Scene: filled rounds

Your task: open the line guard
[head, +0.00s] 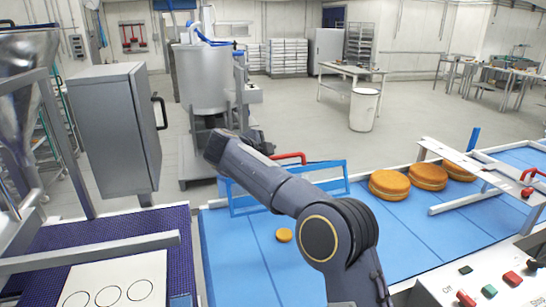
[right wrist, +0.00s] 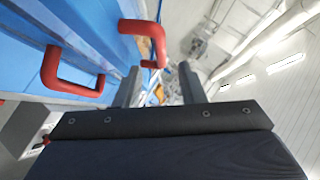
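The line guard (head: 334,186) looks like a blue frame standing across the blue conveyor, with a red handle (head: 289,157) on its top bar. My right arm crosses in front of the guard and hides part of it. My right gripper (right wrist: 160,78) is open and empty in the right wrist view, its two dark fingers apart. A red handle (right wrist: 142,27) shows just beyond the fingertips, toward the left finger; I cannot tell if they touch. In the head view the fingers are mostly hidden behind my wrist. My left gripper is not in view.
Large filled rounds (head: 388,186) and a small round (head: 284,235) lie on the blue belt (head: 230,270). A grey cabinet (head: 115,125) stands left. A second red handle shows in the right wrist view (right wrist: 72,78). A button panel (head: 480,285) is at lower right.

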